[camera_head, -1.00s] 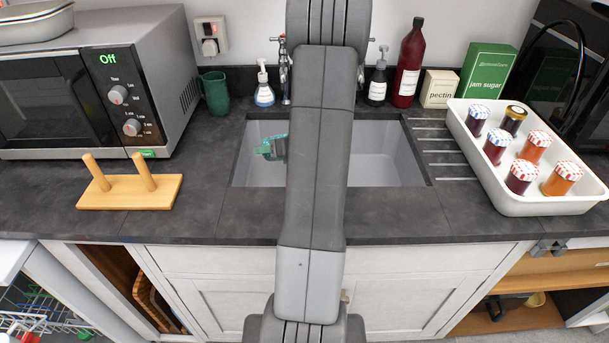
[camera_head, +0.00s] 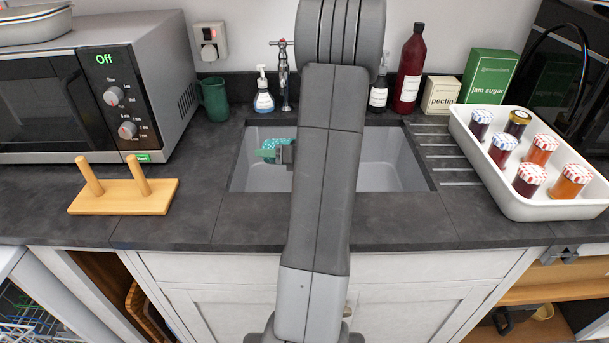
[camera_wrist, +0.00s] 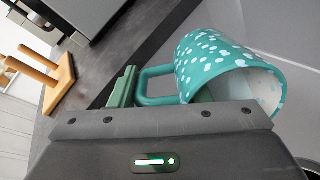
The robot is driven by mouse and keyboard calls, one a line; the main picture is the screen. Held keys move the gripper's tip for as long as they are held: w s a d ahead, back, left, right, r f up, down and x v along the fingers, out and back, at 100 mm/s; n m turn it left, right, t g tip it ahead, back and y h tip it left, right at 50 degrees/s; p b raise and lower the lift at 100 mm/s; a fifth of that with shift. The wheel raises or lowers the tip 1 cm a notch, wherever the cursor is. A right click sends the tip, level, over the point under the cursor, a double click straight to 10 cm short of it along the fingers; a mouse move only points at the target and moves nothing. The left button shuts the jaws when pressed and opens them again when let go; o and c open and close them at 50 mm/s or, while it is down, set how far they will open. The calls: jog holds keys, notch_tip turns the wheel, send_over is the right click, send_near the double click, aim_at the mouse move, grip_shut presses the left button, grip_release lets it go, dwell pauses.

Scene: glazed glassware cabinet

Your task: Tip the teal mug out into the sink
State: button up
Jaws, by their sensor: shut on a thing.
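The teal mug with white spots (camera_wrist: 208,60) is held over the sink (camera_head: 385,165), in its left part. In the head view the mug (camera_head: 268,149) shows its spotted side and is partly hidden by my gripper (camera_head: 286,154). In the wrist view it lies tipped on its side. Its pale open mouth faces the lower right of that picture, and no liquid shows in the part of the inside I see. My gripper (camera_wrist: 130,90) is shut on the mug's handle side; a green finger shows beside the handle, and the exact grip is partly hidden.
A dark green mug (camera_head: 215,98) and a soap bottle (camera_head: 263,94) stand behind the sink's left side, near the tap (camera_head: 283,75). A wooden peg stand (camera_head: 125,195) is at left. A white tray of jars (camera_head: 540,200) is at right. My arm hides the sink's middle.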

jog(key=shift+s+d+r+t+y+b, duration=0.15)
jog(key=shift+d+y+b, duration=0.1)
jog(key=shift+d+b, duration=0.05)
jog(key=shift+s+d+r+t+y+b, duration=0.1)
jog(key=shift+d+t+y+b, duration=0.05)
jog(key=shift+d+y+b, duration=0.15)
dwell(0.3)
jog(key=shift+s+d+r+t+y, duration=0.1)
jog(key=shift+d+r+t+y, duration=0.1)
jog(key=shift+r+y, duration=0.25)
jog(key=shift+s+d+r+t+y, duration=0.15)
jog(key=shift+r+y, duration=0.15)
jog(key=shift+r, duration=0.25)
jog(key=shift+d+r, duration=0.1)
jog(key=shift+r, duration=0.05)
notch_tip(320, 180, up, 8)
jog(key=d+t+y+p, duration=0.2)
jog(key=y, duration=0.1)
notch_tip(320, 180, down, 9)
jog(key=a+g+h+b, duration=0.2)
jog(key=h, duration=0.1)
jog(key=shift+a+r, duration=0.15)
